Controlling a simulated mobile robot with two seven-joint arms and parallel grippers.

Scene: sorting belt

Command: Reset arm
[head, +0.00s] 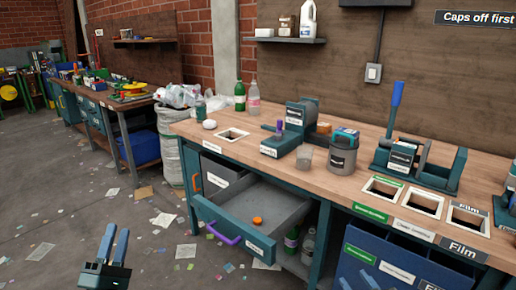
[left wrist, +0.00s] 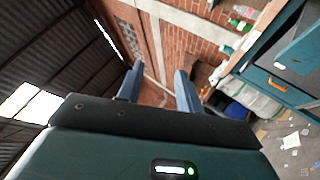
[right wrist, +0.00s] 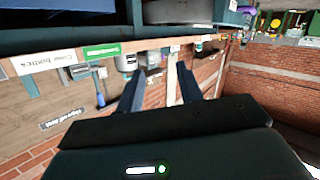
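My left gripper (head: 117,229) hangs over the floor left of the workbench in the head view, empty. Its two blue fingers stand apart in the left wrist view (left wrist: 159,70), with nothing between them. My right gripper (head: 354,276) shows only as blue fingertips at the bottom edge of the head view, in front of the blue bin. In the right wrist view (right wrist: 160,68) its fingers are apart and empty. Most of both arms is out of view.
The workbench (head: 365,190) carries bottles, a grey canister (head: 343,156), devices and square openings. Its drawer (head: 217,222) stands open toward the floor, with an orange cap (head: 257,221) inside. A blue bin (head: 400,262) is at the lower right. Litter-strewn floor lies left.

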